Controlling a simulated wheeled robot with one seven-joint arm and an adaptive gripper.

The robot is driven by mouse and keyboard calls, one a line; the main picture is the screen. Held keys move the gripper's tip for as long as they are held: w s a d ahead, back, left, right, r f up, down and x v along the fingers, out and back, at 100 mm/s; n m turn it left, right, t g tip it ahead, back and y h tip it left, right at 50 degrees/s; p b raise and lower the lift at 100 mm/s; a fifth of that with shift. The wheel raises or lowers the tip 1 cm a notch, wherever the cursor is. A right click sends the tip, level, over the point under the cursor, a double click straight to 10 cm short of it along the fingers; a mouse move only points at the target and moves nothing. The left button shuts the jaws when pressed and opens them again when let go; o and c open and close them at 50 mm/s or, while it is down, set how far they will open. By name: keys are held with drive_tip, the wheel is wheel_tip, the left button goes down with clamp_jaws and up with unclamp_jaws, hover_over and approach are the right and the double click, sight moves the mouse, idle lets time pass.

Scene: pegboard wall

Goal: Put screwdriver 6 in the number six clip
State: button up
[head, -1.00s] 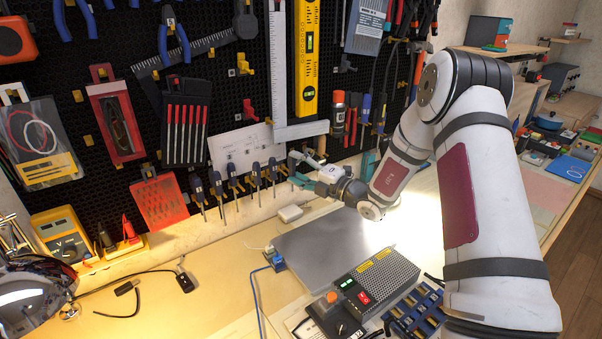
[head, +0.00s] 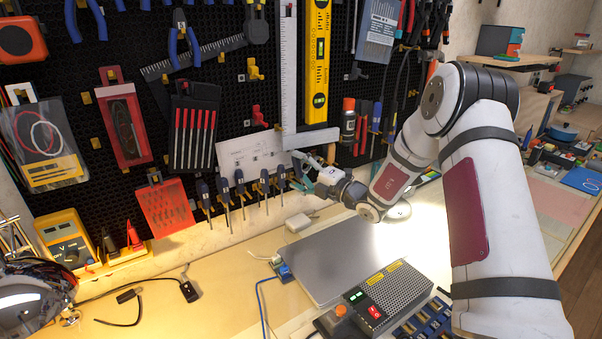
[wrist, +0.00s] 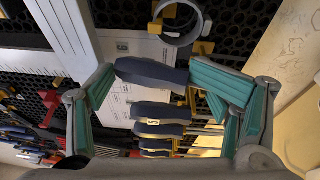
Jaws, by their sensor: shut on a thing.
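My gripper (wrist: 155,84) is in front of the pegboard, at the right end of the screwdriver row. Its teal fingers are closed about a dark blue screwdriver handle (wrist: 152,73), which I take for screwdriver 6. The handle's number is not readable. An empty grey ring clip (wrist: 166,36) sits just above it in the wrist view, beside a printed numeral that looks like a 6. The held handle is apart from the ring. In the head view my gripper (head: 303,173) hides most of the held tool.
Several blue-handled screwdrivers (head: 240,184) hang close to the left of my gripper; one clip label (wrist: 152,122) reads 5. A metal square (head: 309,138) and a yellow level (head: 317,60) hang above. A grey mat (head: 345,255) and power supply (head: 388,290) lie below.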

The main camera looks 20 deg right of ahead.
drive_tip(key=shift+a+f, duration=0.1)
drive_tip(key=shift+a, duration=0.05)
drive_tip(key=o, duration=2)
drive_tip(key=shift+s+f, duration=0.1)
drive_tip(key=shift+d, duration=0.2)
